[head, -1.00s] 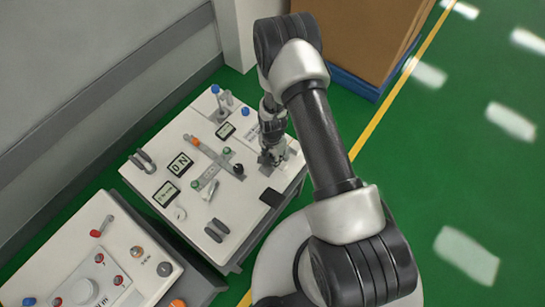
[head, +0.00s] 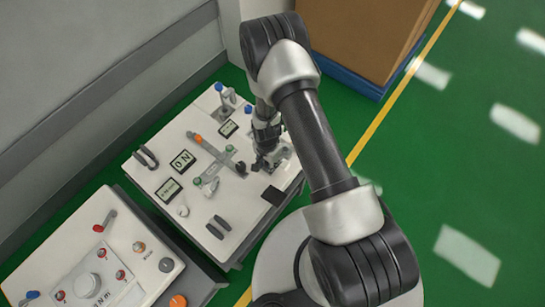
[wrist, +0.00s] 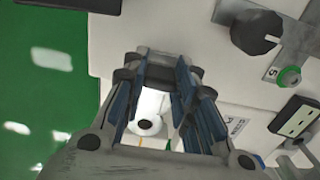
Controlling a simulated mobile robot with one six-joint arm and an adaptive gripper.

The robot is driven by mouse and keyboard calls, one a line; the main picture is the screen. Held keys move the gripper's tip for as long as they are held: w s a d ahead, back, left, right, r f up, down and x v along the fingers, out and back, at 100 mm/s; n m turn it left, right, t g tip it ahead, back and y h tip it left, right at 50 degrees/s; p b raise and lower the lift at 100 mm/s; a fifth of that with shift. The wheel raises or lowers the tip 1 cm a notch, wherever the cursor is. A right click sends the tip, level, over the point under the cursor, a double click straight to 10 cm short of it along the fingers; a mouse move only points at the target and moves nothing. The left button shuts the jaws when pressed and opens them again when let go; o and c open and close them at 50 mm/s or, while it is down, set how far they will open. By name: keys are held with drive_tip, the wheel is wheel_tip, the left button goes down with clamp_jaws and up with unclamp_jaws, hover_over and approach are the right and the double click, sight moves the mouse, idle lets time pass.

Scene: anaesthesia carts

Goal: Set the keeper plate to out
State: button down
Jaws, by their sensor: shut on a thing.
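My gripper (head: 262,163) is low over the right part of the far cart's white top (head: 232,212). In the wrist view my gripper (wrist: 160,95) has its two blue-lined fingers on either side of a small pale part (wrist: 146,126) with a dark round spot, and is shut on it. The fingers hide much of this part, and I cannot tell for sure whether it belongs to the keeper plate. A black knob (head: 240,168) on a grey strip (head: 212,172) is just left of my gripper. The knob also shows in the wrist view (wrist: 256,31).
A second cart (head: 75,275) is at the lower left. A cardboard box (head: 350,40) stands behind. The green floor at right is clear.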

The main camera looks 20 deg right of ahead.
drive_tip(key=c, duration=1.3)
unclamp_jaws()
drive_tip(key=shift+s+a, duration=0.1)
wheel_tip(320, 180, up, 12)
drive_tip(key=shift+r, duration=0.1)
wheel_tip(320, 180, up, 24)
drive_tip(key=s+d+n+t, duration=0.2)
drive_tip(key=n, duration=0.3)
drive_tip(key=s+r+n+t, duration=0.1)
drive_tip(key=s+r+n, duration=0.1)
drive_tip(key=s+r, duration=0.2)
drive_tip(key=s+d+r+n, duration=0.1)
drive_tip(key=s+r+n, duration=0.1)
drive_tip(key=s+r, duration=0.3)
drive_tip(key=s+r+n+t, duration=0.1)
drive_tip(key=s+r, duration=0.4)
drive_tip(key=s, duration=0.2)
drive_tip(key=shift+s+d+n+t, duration=0.3)
drive_tip(key=shift+s+d+n, duration=0.1)
